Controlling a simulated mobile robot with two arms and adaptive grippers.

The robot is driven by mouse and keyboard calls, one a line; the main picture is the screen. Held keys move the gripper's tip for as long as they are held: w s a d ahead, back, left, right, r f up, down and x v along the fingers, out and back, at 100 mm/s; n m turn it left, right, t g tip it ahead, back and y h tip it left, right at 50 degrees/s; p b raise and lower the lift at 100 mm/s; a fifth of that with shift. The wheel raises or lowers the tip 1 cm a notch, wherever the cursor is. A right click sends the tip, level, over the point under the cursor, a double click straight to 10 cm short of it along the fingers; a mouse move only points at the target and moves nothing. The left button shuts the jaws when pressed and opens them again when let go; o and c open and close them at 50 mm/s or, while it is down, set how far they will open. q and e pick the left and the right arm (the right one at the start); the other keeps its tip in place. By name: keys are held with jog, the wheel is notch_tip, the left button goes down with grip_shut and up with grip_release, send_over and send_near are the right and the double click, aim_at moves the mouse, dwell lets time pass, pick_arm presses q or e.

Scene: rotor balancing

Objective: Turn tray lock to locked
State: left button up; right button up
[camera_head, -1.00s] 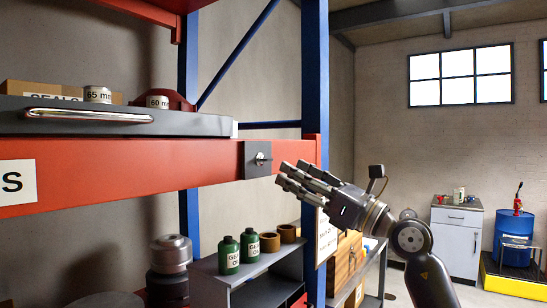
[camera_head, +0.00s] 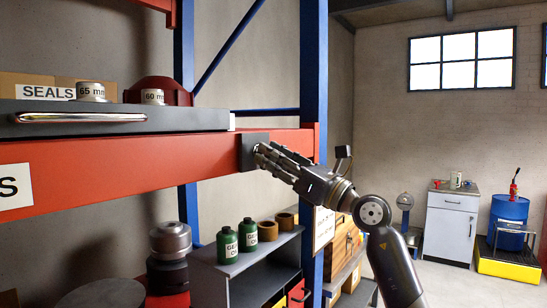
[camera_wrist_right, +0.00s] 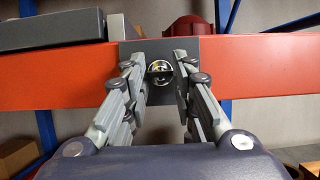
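The tray lock (camera_wrist_right: 160,68) is a shiny round knob with a dark slot or bar across it, on a dark grey plate (camera_head: 246,146) fixed to the red shelf beam (camera_head: 120,164). In the wrist view my right gripper (camera_wrist_right: 160,62) is open, with its fingers to the left and right of the knob and a gap on each side. In the head view the right gripper (camera_head: 262,156) is at the plate and its fingers hide the knob. The grey tray (camera_head: 205,118) with a chrome handle (camera_head: 80,117) sits above the beam. My left gripper is not in view.
A seals box (camera_head: 30,84), metal rings and a red part (camera_head: 158,86) are on the tray. Green bottles (camera_head: 228,245) stand on a lower shelf. A blue post (camera_head: 314,90) rises right of the lock. The floor near the white cabinet (camera_head: 451,230) is open.

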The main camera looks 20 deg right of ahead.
jog(key=n+g+y, duration=0.1)
jog(key=n+g, duration=0.1)
jog(key=n, duration=0.3)
jog(key=n+g+y+b, duration=0.1)
jog(key=n+g, duration=0.1)
jog(key=n, duration=0.4)
jog(key=r+n+g+y, duration=0.1)
jog(key=n+g, duration=0.1)
jog(key=n, duration=0.3)
jog(key=shift+w+d+g, duration=0.25)
jog(key=shift+d+g, duration=0.1)
jog(key=shift+g, duration=0.05)
jog(key=n+g+p, duration=0.1)
jog(key=n+p, duration=0.1)
jog(key=n, duration=0.1)
jog(key=shift+n, duration=0.4)
jog(key=shift+n+g+h+p, duration=0.4)
jog(key=shift+n+h+p, duration=0.3)
jog(key=shift+n, duration=0.5)
jog(key=o, duration=1.1)
jog(key=shift+c, duration=0.2)
